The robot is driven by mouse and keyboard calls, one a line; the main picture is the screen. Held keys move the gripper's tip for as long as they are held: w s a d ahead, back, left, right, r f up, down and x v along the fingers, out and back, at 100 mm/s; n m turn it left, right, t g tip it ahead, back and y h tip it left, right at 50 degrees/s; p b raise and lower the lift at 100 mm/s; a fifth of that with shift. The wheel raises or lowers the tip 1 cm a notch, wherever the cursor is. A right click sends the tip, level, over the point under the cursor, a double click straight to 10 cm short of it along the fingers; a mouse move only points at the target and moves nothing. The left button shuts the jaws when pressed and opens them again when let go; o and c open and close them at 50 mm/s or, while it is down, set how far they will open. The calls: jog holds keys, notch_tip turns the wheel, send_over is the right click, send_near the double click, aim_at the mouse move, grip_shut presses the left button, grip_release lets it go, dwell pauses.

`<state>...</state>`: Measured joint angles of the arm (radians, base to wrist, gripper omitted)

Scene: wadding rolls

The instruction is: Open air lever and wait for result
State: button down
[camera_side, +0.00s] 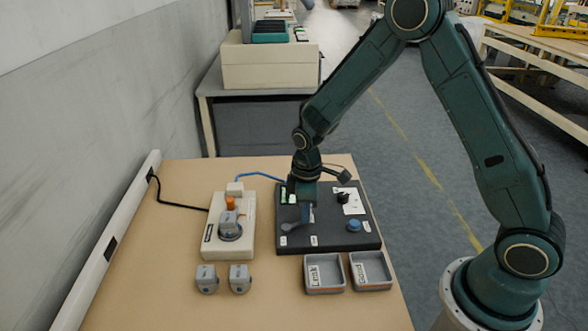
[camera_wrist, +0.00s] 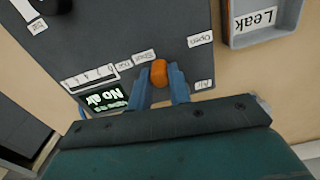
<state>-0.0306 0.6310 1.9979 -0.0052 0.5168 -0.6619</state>
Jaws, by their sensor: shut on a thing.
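The air lever's orange knob (camera_wrist: 159,70) shows between my fingertips in the wrist view. My gripper (camera_wrist: 160,80) is shut on it, with a blue-grey finger on each side. In the side view my gripper (camera_side: 305,222) points down at the left part of the dark test panel (camera_side: 335,236), and the knob is hidden there. The Open label (camera_wrist: 201,39) and the Air label (camera_wrist: 204,84) lie to the right of the knob in the wrist view. The small lit display (camera_wrist: 104,99) reads "No air".
A beige fixture (camera_side: 211,240) left of the panel holds a grey part (camera_side: 230,228). Two similar grey parts (camera_side: 207,279) (camera_side: 240,278) stand in front of it. A blue knob (camera_side: 354,225) sits on the panel's right.

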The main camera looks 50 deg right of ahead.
jog(key=m, duration=0.1)
jog(key=s+a+m, duration=0.1)
jog(key=m, duration=0.1)
jog(key=s+m, duration=0.1)
jog(key=m, duration=0.1)
jog(key=shift+a, duration=0.2)
jog(key=m, duration=0.1)
jog(key=a+m, duration=0.1)
jog(key=shift+s+m, duration=0.35)
jog(key=shift+m, duration=0.05)
jog(key=shift+s+a+m, duration=0.1)
jog(key=shift+a+m, duration=0.2)
jog(key=shift+m, duration=0.35)
jog(key=shift+s+a+m, duration=0.1)
jog(key=shift+a+m, duration=0.15)
jog(key=shift+m, duration=0.4)
jog(key=c, duration=1.3)
grip_release()
jog(key=shift+r, duration=0.1)
notch_tip(320, 180, up, 14)
